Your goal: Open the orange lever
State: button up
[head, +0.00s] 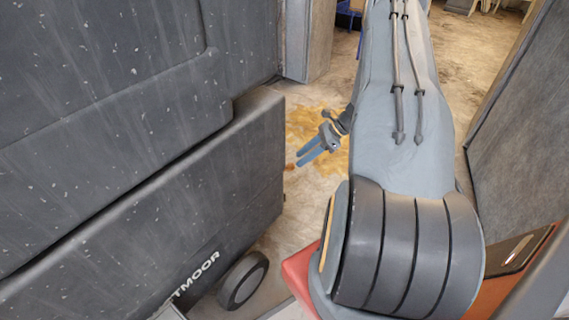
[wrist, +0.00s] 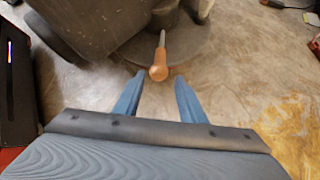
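The orange lever shows in the wrist view as a rounded orange knob (wrist: 158,73) on a thin grey shaft. It is just beyond my fingertips and roughly centred between them in the picture. In the head view, a small orange spot (head: 290,166) just past my fingertips, beside the dark machine body, looks like the same knob. My gripper (head: 298,159) has its two blue fingers apart, with nothing between them that I can make out. It also shows in the wrist view (wrist: 159,82). I cannot tell whether a finger touches the knob. The lever's base is unclear.
A large dark scuffed machine body (head: 110,120) fills the left of the head view, with a black wheel (head: 243,280) below. A grey panel (head: 525,120) stands at the right. The concrete floor (head: 300,95) has a yellow stain and looks open around the gripper.

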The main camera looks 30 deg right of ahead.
aim_at(289, 167)
jog(key=b+x, duration=0.2)
jog(key=x, duration=0.5)
jog(key=shift+w+a+f, duration=0.1)
jog(key=shift+a, duration=0.3)
grip_shut()
